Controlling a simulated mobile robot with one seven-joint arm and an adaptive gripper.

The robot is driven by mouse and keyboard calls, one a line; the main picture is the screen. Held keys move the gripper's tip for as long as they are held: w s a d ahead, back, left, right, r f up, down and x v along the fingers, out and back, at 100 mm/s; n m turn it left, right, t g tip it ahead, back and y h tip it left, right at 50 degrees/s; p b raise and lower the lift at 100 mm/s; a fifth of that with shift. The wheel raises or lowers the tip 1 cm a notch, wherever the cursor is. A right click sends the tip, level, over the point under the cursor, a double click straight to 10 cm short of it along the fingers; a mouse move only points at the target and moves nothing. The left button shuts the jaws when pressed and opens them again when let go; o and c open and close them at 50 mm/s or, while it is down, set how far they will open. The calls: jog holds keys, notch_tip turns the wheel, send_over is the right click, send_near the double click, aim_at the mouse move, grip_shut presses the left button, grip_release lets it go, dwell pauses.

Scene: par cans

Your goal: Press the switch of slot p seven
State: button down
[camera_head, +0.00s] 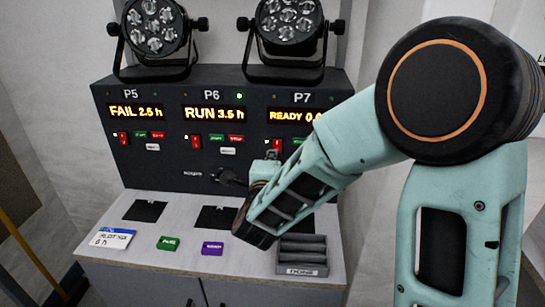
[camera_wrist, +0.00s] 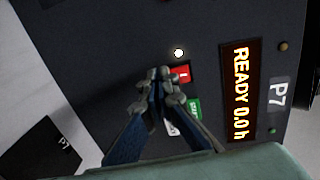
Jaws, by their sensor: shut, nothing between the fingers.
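Slot P7's display (camera_head: 293,116) reads READY 0.0, partly hidden by my arm. In the wrist view the display (camera_wrist: 240,88) reads READY 0.0 h, beside the P7 label (camera_wrist: 279,93). A green button (camera_wrist: 194,108) and a white button (camera_wrist: 173,129) are partly hidden by the fingers.
Slots P5 (camera_head: 131,96) and P6 (camera_head: 212,96) show FAIL 2.5 h and RUN 3.5 h. Two lamps (camera_head: 153,28) (camera_head: 289,20) stand on top. The desk holds a green block (camera_head: 168,243), a purple block (camera_head: 212,248), a card (camera_head: 112,239) and a grey tray (camera_head: 302,257).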

jog(key=f+t+b, duration=0.1)
jog(key=b, duration=0.4)
jog(key=shift+w, duration=0.4)
jog(key=shift+r, duration=0.3)
